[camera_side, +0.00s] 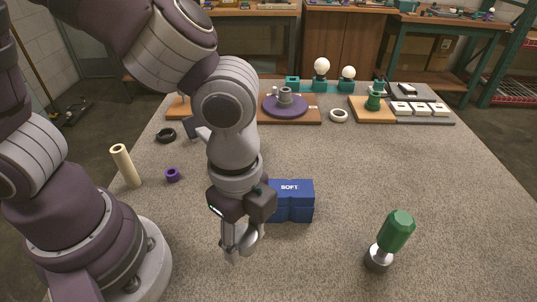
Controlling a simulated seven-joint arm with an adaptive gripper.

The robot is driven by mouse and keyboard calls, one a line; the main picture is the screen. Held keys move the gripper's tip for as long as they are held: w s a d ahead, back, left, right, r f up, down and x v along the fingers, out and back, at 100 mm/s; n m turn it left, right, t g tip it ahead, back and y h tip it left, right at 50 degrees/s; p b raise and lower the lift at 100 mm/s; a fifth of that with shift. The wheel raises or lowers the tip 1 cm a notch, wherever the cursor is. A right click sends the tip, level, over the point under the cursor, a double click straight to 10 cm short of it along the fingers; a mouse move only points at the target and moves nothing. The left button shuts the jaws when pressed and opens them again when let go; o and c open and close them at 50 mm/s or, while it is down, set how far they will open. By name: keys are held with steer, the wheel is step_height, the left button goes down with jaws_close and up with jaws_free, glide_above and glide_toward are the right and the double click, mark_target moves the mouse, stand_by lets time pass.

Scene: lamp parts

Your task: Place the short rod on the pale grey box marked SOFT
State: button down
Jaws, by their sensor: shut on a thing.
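The box marked SOFT (291,201) is blue in this view, not pale grey. It stands on the table just right of my gripper, and nothing shows on its top. My gripper (238,245) points down in front of and left of the box, apart from it. It is shut on a small pale grey piece, mostly hidden by the fingers; I cannot tell whether this is the short rod. A cream rod-like tube (126,166) stands at the left of the table, slightly tilted in the picture.
A green-handled tool (392,239) stands at the front right. A purple ring (172,175) and a black ring (166,135) lie at left. A purple disc (285,106) on a wooden board, a white ring (339,115) and bulbs (321,66) are behind. The right middle is clear.

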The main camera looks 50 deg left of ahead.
steer(key=w+a+r+n, duration=0.1)
steer(key=a+r+n, duration=0.2)
steer(key=a+n, duration=0.6)
steer(key=w+a+r+n, duration=0.1)
steer(key=a+r+n, duration=0.1)
steer(key=a+n, duration=0.75)
steer(key=shift+m, duration=0.35)
steer(key=w+a, duration=0.1)
steer(key=w, duration=0.3)
steer(key=w+a+f, duration=0.1)
steer(key=w, duration=0.4)
steer(key=w+a, duration=0.1)
steer(key=w, duration=0.4)
steer(key=shift+a+f, duration=0.15)
steer(key=shift+w+f, duration=0.2)
steer(key=shift+f, duration=1.55)
steer(key=shift+f, duration=0.15)
steer(key=c, duration=0.8)
jaws_free()
steer(key=shift+o, duration=0.2)
